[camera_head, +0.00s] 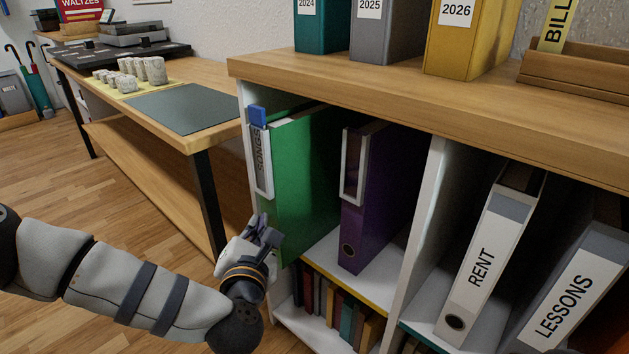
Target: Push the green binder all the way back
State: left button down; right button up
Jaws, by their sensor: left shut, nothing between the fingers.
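The green binder (308,178) stands upright in the left compartment of the shelf unit (400,98). Its spine edge sticks out past the shelf front, farther out than the purple binder (377,200) to its right. A white label holder and a blue tab show on its spine. My left gripper (264,228) is shut and empty, in front of the lower part of the green binder's spine. It hides the binder's lower front corner, and I cannot tell whether it touches. My right gripper is out of view.
White RENT (482,260) and LESSONS (570,290) binders lean in the right compartment. Small books (340,308) fill the shelf below. Several binders, including a yellow one (468,38), stand on top. A wooden desk (190,130) is at left, with open floor before it.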

aim_at(289, 214)
pick_arm(q)
jog(key=shift+w+d, duration=0.15)
jog(key=shift+w, duration=0.05)
dwell(0.5)
jog(key=shift+s, duration=0.1)
jog(key=shift+s+a+p, duration=0.25)
jog(key=shift+p, duration=0.05)
jog(key=shift+w+d+b, duration=0.7)
jog(key=shift+w+d, duration=0.2)
jog(key=shift+w, duration=0.25)
jog(key=shift+w+d+b, duration=0.65)
jog(key=shift+w+d, duration=0.25)
jog(key=shift+w, duration=0.25)
jog(key=shift+w+d+b, duration=0.7)
jog(key=shift+w+d, duration=0.2)
jog(key=shift+w, duration=0.25)
dwell(3.4)
